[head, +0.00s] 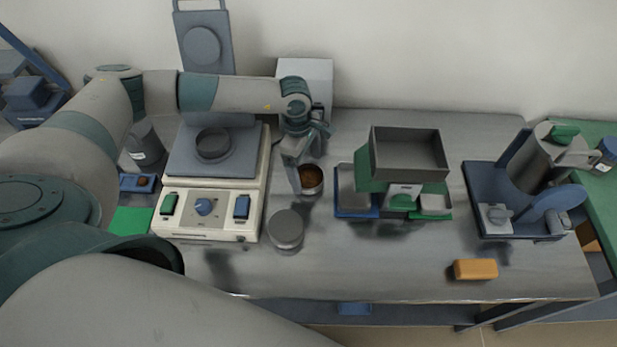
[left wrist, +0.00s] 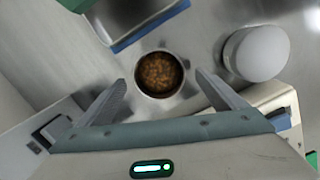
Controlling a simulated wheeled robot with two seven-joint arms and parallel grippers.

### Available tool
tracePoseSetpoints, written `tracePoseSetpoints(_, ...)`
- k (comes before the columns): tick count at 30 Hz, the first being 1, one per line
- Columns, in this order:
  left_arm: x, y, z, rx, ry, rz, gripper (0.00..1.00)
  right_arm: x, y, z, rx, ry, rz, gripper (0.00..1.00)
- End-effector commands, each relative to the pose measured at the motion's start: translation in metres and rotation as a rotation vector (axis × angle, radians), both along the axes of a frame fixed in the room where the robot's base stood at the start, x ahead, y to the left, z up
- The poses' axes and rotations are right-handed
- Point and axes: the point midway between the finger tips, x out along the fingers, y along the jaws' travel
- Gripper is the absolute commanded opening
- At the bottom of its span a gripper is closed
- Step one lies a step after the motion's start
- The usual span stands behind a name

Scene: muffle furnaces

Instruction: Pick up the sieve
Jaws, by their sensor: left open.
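A small round metal cup with brown grains (head: 311,179), which I take to be the sieve, stands upright on the grey table. In the left wrist view the cup (left wrist: 160,74) lies between and just beyond my fingertips. My left gripper (head: 309,163) reaches down over it from above, open, one finger on each side. The gripper partly hides the cup in the head view. I cannot tell whether the fingers touch it. My right gripper is not in view.
A round grey lid-like piece (head: 285,228) lies in front of the cup. A white device with a plate and dark ring (head: 213,143) is left. A green and grey hopper machine (head: 408,165) is right. An orange block (head: 475,269) lies near the front edge.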

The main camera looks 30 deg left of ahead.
Motion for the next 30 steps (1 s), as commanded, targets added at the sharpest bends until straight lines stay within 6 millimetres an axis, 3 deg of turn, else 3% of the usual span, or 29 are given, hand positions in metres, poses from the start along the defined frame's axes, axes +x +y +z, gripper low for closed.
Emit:
tracePoseSetpoints(2, 0.001, 0.0, -0.005, 0.002, 0.003, 0.002, 0.9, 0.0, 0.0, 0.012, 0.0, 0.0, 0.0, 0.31)
tracePoseSetpoints(9, 0.001, -0.003, -0.029, 0.001, 0.001, 0.001, 0.9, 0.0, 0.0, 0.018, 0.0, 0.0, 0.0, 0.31)
tracePoseSetpoints(23, 0.001, -0.003, -0.03, 0.0, 0.0, 0.001, 0.9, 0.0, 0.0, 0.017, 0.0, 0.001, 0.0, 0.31)
tracePoseSetpoints(29, 0.001, -0.003, -0.03, 0.0, 0.0, 0.001, 0.44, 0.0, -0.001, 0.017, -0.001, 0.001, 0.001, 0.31)
tracePoseSetpoints(30, 0.001, -0.003, -0.03, 0.0, 0.0, 0.001, 0.42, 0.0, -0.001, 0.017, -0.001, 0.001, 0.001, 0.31)
